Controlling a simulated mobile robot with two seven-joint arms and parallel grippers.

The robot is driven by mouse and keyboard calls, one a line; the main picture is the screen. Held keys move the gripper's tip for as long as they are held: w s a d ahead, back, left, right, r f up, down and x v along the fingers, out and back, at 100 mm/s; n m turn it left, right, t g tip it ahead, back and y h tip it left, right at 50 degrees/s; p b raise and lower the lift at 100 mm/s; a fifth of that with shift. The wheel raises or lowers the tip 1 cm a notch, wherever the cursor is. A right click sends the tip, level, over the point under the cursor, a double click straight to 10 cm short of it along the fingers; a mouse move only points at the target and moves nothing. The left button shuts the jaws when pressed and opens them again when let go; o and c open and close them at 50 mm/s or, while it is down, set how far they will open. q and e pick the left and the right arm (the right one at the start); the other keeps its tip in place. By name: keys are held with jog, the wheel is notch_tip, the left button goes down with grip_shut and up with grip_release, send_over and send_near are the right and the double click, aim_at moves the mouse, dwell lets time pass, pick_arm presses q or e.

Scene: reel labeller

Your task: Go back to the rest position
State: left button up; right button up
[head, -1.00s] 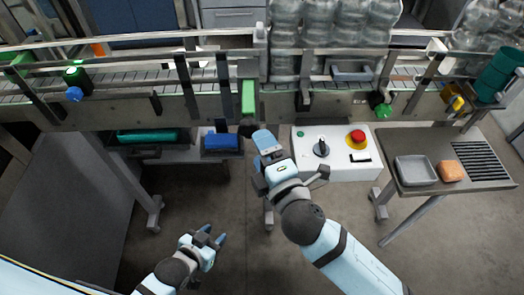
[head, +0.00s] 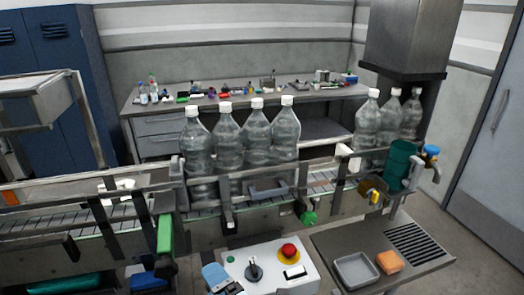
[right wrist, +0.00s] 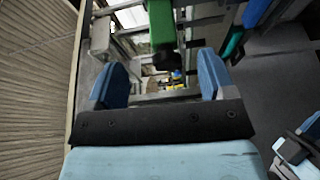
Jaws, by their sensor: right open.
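My right gripper (head: 217,277) shows only in part at the bottom edge of the head view, just left of the white control box (head: 270,268). In the right wrist view its two blue fingers (right wrist: 160,82) stand wide apart with nothing between them. Beyond them is a green upright part (right wrist: 162,25). A light blue and dark part of my other arm (right wrist: 298,150), seemingly with its gripper, shows at the lower right of that view. Its jaws are not clear. My left gripper is outside the head view.
The conveyor (head: 120,222) runs across in front, with several clear bottles (head: 228,145) on it. The control box carries a red button (head: 289,250) and a dark knob. A side table (head: 420,262) at right holds a grey tray (head: 356,270) and an orange block (head: 390,262).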

jog(key=s+d+f+m+g+h, duration=0.2)
jog(key=d+f+m+h, duration=0.25)
jog(key=d+m, duration=0.5)
jog(key=s+d+f+m+g+h, duration=0.2)
jog(key=d+f+m+h, duration=0.3)
jog(key=d, duration=0.7)
jog(key=s+d+f+m+g+h, duration=0.1)
jog(key=s+d+f+m+g, duration=0.2)
jog(key=s+d+m+g, duration=0.55)
notch_tip(320, 180, down, 14)
jog(key=a+t+y, duration=0.1)
jog(key=t+y, duration=0.1)
jog(key=t, duration=0.7)
jog(key=shift+w+n, duration=0.3)
jog(key=shift+w, duration=0.05)
